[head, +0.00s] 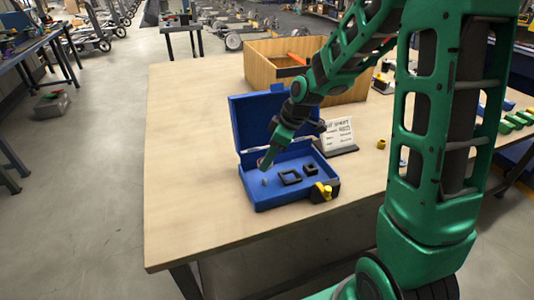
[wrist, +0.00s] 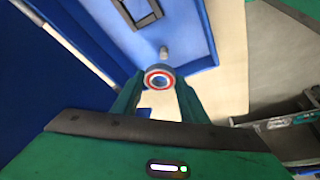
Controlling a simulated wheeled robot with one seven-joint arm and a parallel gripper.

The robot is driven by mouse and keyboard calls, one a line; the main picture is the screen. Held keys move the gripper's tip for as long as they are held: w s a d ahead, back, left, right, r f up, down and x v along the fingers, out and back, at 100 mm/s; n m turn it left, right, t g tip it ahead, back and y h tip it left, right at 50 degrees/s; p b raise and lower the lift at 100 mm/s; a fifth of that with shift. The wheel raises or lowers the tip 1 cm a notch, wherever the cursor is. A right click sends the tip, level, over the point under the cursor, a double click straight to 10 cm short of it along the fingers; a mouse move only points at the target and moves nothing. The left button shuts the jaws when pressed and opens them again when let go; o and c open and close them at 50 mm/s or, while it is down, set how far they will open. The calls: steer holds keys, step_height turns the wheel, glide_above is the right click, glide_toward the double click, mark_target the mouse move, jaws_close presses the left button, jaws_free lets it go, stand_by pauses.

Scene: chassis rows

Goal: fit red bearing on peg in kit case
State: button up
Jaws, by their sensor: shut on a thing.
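The blue kit case (head: 275,204) stands open on the table, lid raised at the back. A short grey peg (head: 265,182) stands upright in its left part and also shows in the wrist view (wrist: 164,52). My gripper (head: 264,165) points down into the left part of the case. It is shut on the red bearing (wrist: 159,69), a ring with red and white bands held between the fingertips. The bearing is beside the peg in the wrist view, apart from it. In the head view the bearing is mostly hidden by the fingers.
A sign (head: 338,135) stands right of the case, a wooden box (head: 262,70) behind. The table's left side is clear.

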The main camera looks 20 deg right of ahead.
mark_target(268, 186)
steer(key=shift+a+f, duration=0.15)
steer(key=shift+f, duration=0.85)
steer(key=shift+a+f, duration=0.1)
steer(key=shift+f, duration=1.2)
steer(key=shift+s+d, duration=0.1)
steer(key=shift+s, duration=0.05)
steer(key=shift+f, duration=1.8)
steer(key=o, duration=1.2)
steer(key=shift+r, duration=0.1)
steer(key=v, duration=1)
steer(key=shift+r, duration=0.25)
steer(key=shift+d, duration=0.1)
